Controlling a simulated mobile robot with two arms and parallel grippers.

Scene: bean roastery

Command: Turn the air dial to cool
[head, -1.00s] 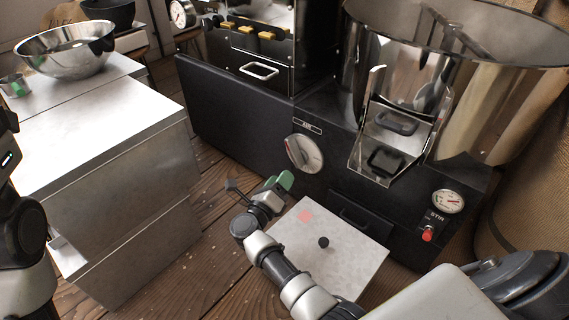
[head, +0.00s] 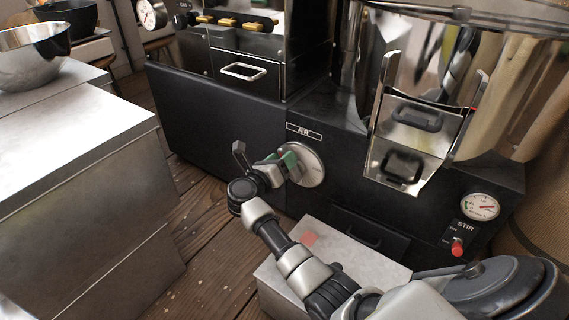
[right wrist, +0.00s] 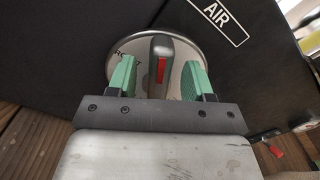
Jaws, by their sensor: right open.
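The air dial (head: 312,166) is a round silver disc on the black front of the roaster, below the AIR label (head: 304,132). In the right wrist view the dial (right wrist: 160,32) has a dark raised grip bar with a red mark (right wrist: 161,68). Lettering on its left is partly hidden. My right gripper (head: 284,164) is at the dial in the head view. In the right wrist view its green fingers (right wrist: 158,80) are open, one on each side of the bar, with gaps between. The left gripper is not in view.
A light grey box (head: 345,262) stands on the floor below the dial. The steel chute (head: 405,150), a gauge (head: 481,206) and the red STIR switch (head: 457,247) are to the right. A steel counter (head: 75,150) with a bowl (head: 30,58) stands at left.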

